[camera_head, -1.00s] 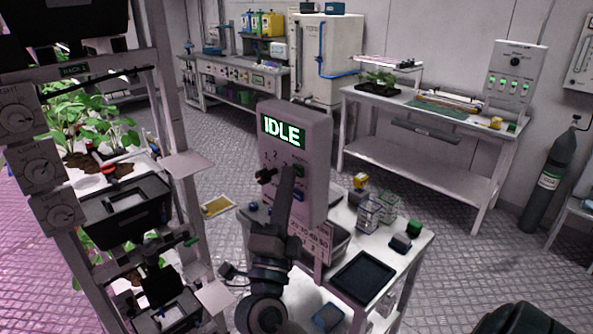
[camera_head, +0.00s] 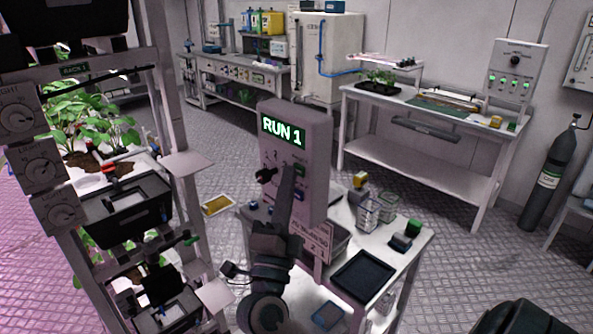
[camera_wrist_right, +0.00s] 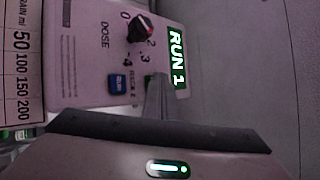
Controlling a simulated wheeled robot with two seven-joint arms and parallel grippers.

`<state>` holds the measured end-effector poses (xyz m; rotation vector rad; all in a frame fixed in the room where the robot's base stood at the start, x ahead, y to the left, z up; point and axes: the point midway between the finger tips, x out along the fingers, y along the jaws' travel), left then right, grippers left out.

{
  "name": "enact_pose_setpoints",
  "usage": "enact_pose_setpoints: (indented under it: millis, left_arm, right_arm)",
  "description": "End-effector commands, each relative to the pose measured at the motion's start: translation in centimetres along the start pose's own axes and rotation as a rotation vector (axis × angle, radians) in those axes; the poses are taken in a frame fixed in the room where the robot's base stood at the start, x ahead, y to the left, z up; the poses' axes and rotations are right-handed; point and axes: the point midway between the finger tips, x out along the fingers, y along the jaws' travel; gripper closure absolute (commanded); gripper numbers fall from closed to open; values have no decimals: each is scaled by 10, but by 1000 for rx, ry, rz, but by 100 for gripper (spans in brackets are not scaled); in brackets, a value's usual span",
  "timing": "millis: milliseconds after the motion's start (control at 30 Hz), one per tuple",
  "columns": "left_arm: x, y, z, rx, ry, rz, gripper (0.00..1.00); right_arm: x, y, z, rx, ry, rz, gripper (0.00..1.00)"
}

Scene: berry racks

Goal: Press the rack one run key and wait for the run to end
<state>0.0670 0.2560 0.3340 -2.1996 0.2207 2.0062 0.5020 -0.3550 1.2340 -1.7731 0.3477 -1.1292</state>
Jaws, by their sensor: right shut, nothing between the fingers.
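The control box (camera_head: 312,130) stands upright on the cart, and its display (camera_head: 283,131) reads RUN 1 in lit letters. The display also reads RUN 1 in the wrist view (camera_wrist_right: 177,60). A green key (camera_head: 300,170) sits below it, with a blue key (camera_head: 298,196) under that. In the wrist view the blue key (camera_wrist_right: 118,84) is in the clear beside a RACK 2 label. My right gripper (camera_head: 288,175) is shut and empty, its tips at the green key and hiding most of it. I cannot tell whether they touch. My left gripper is out of view.
A black dose knob (camera_head: 265,176) sits left of the gripper tips. The plant rack (camera_head: 172,120) rises close on the left. The cart top holds a black tray (camera_head: 363,275) and small clear containers (camera_head: 368,212). Open floor lies to the right.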

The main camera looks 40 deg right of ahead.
Motion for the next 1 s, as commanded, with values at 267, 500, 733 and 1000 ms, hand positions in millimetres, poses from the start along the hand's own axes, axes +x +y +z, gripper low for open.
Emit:
enact_pose_setpoints:
  millis: [267, 500, 733, 1000]
  left_arm:
    - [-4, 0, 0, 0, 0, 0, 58]
    - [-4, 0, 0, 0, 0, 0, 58]
    - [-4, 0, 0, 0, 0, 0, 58]
    - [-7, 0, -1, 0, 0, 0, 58]
  right_arm:
    - [-8, -6, 6, 1, -1, 2, 100]
    - [-11, -7, 7, 0, 0, 0, 100]
    - [-11, -8, 8, 0, -1, 1, 100]
    - [-21, -15, 16, 0, -1, 2, 100]
